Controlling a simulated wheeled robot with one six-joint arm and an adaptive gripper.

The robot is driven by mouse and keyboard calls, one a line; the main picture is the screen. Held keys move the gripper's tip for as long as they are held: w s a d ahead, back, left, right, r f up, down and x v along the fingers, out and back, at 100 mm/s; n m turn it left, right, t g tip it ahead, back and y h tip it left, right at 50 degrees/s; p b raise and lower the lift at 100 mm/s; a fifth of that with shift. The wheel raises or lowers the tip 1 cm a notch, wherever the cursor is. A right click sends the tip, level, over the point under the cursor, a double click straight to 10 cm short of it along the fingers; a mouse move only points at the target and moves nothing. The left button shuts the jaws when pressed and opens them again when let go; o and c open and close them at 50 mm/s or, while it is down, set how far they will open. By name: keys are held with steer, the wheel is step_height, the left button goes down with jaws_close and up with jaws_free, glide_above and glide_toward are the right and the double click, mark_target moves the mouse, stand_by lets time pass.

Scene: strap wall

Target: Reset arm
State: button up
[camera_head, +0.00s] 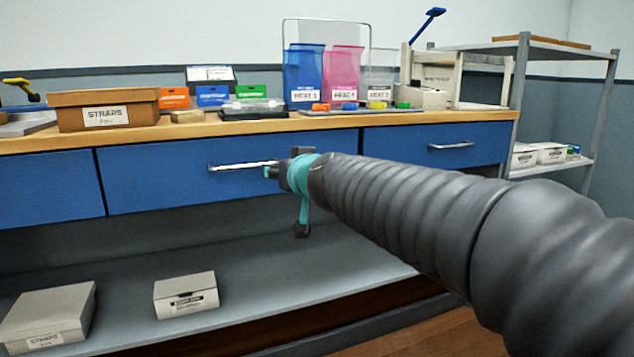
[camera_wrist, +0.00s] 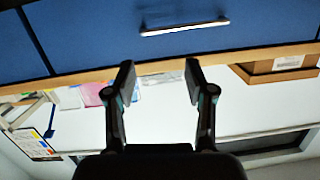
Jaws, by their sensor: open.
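My arm reaches in from the right in the head view, and my gripper (camera_head: 285,172) is in front of the blue middle drawer (camera_head: 150,178). The drawer is closed and has a silver handle (camera_head: 243,166), whose right end lies close to my gripper in the picture. In the wrist view, which is upside down, my gripper (camera_wrist: 160,84) is open with nothing between its two fingers. The handle also shows there (camera_wrist: 184,28), beyond the fingertips and apart from them.
A brown STRAPS box (camera_head: 75,112), small coloured boxes, a blue bin (camera_head: 304,75) and a pink bin (camera_head: 343,75) stand on the wooden worktop. The lower shelf (camera_head: 250,285) holds two pale boxes and has free room. A grey rack (camera_head: 598,125) stands at right.

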steer(key=s+a+f+g, duration=0.2)
steer(key=s+f+g, duration=0.1)
steer(key=f, duration=0.4)
steer(key=s+d+f+g+h+p, duration=0.15)
steer(key=s+d+f+g, duration=0.25)
steer(key=s+d+f, duration=0.5)
steer(key=s+d+r+m+g+h+p, duration=0.1)
steer(key=s+d+m+h+p, duration=0.3)
steer(key=s+d+p, duration=0.5)
steer(key=s+d+h, duration=0.2)
steer(key=s+d, duration=0.9)
steer(key=shift+r+m, duration=0.25)
steer(key=shift+m, duration=0.05)
